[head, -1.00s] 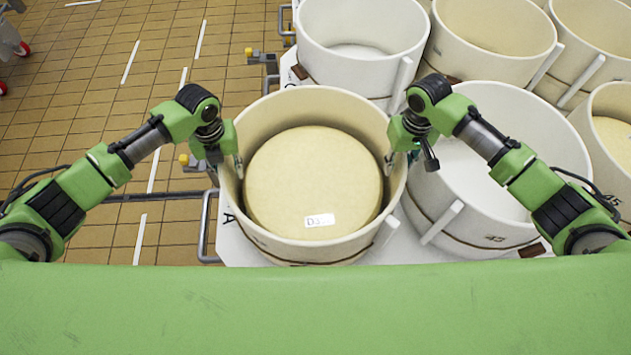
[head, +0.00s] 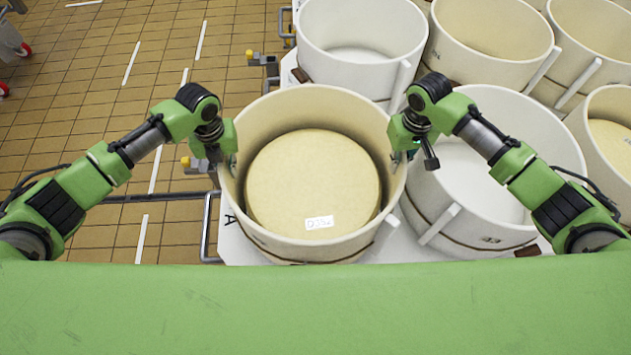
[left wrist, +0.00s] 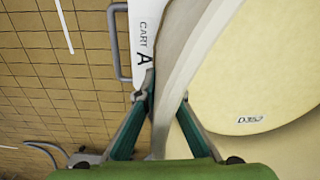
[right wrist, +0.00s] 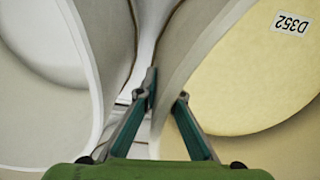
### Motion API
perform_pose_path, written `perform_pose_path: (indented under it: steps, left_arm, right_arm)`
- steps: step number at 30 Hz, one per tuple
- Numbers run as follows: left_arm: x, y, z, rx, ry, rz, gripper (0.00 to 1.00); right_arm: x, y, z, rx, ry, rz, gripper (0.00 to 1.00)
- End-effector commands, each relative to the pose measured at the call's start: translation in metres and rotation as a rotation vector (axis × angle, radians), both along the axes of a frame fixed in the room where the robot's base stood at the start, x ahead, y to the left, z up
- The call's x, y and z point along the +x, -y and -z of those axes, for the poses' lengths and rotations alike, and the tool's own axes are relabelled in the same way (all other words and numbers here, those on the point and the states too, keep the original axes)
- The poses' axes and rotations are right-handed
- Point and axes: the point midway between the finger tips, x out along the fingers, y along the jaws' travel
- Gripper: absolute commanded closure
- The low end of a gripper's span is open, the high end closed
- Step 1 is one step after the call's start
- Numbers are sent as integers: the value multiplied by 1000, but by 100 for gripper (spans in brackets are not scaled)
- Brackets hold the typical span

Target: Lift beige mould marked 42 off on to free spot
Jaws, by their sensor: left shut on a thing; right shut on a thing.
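A round beige mould (head: 300,106) stands on the white cart at the front, with a pale yellow cheese (head: 312,180) inside it. The cheese carries a white label reading D352. No 42 is readable on this mould. My left gripper (head: 229,163) is shut on the left side of its rim, and the left wrist view shows the fingers on both sides of the mould wall (left wrist: 185,65). My right gripper (head: 398,160) is shut on the right side of the rim, with the wall (right wrist: 185,55) between its fingers. The mould's underside is hidden.
A white mould (head: 470,190) stands close on the right, bearing a small blurred number. Another white mould (head: 362,85) is behind. More beige moulds (head: 490,30) fill the back right. The cart (head: 236,240) has a grey handle (head: 207,228) at left. Tiled floor on the left is open.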

Motion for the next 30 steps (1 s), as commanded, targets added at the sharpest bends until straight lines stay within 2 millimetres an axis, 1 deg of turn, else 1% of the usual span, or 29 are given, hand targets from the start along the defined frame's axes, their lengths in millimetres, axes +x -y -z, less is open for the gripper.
perform_pose_path:
  steps: [1,30]
  left_arm:
    - [1,1,-12,-2,2,0,100]
    - [1,1,-110,-3,2,0,100]
  right_arm:
    - [1,-1,-12,2,4,0,100]
    - [1,-1,-110,2,4,0,100]
